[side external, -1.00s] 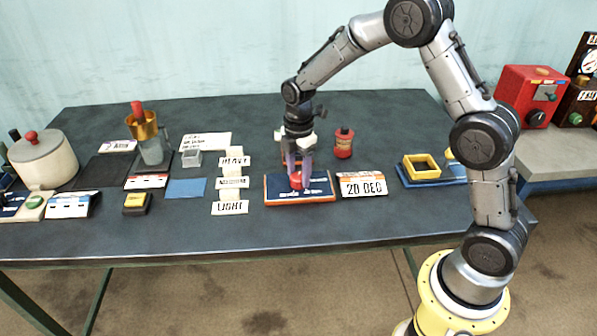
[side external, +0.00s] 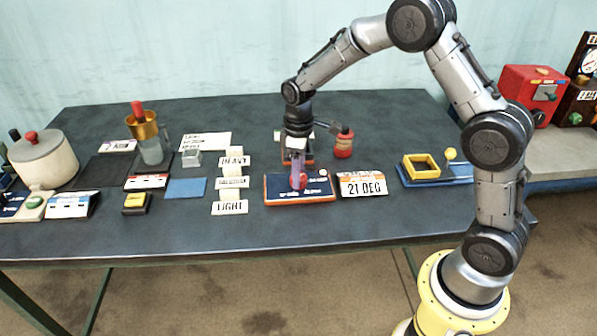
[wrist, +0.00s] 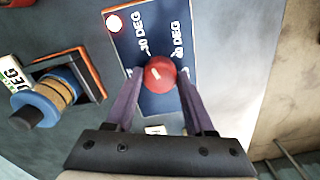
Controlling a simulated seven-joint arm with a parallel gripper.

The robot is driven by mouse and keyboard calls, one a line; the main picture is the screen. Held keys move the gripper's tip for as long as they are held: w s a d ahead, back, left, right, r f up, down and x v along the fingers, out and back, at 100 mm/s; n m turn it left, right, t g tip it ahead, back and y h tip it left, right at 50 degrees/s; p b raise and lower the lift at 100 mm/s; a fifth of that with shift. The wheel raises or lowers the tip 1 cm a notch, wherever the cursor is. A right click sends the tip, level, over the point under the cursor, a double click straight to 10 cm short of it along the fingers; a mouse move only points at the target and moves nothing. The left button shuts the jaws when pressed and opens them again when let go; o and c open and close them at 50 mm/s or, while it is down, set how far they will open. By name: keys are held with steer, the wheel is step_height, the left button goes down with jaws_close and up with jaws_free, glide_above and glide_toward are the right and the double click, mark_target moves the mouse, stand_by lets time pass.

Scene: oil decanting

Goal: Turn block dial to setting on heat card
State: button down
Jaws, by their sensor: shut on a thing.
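The block dial is a round red knob (wrist: 160,74) with a pale pointer mark, on a blue panel with an orange edge (side external: 272,191). My gripper (side external: 298,184) points down over the panel. In the wrist view its two purple fingers are closed on the knob's sides. The fingers mostly hide the knob in the side view. White degree markings are on the panel, partly covered. The readout card (side external: 363,184) right of the panel shows 21 DEG. A white card with small lines of text (side external: 206,141) lies at the back left; I cannot read it or tell if it is the heat card.
A red bottle (side external: 343,144) stands behind the panel, close to my wrist. HEAVY, MEDIUM and LIGHT labels (side external: 230,208) are left of the panel. A blue tray with a yellow frame (side external: 421,166) is right. A beaker with a brass funnel (side external: 143,130) and a lidded pot (side external: 43,160) are farther left.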

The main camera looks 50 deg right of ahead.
steer(key=m, duration=0.3)
steer(key=shift+r+m, duration=0.15)
steer(key=shift+m, duration=0.15)
steer(key=m, duration=0.3)
steer(key=shift+m, duration=0.3)
steer(key=m, duration=0.6)
steer(key=shift+m, duration=0.3)
steer(key=m, duration=1.3)
steer(key=shift+w, duration=0.1)
steer(key=shift+m, duration=0.3)
steer(key=shift+c, duration=1.3)
jaws_free()
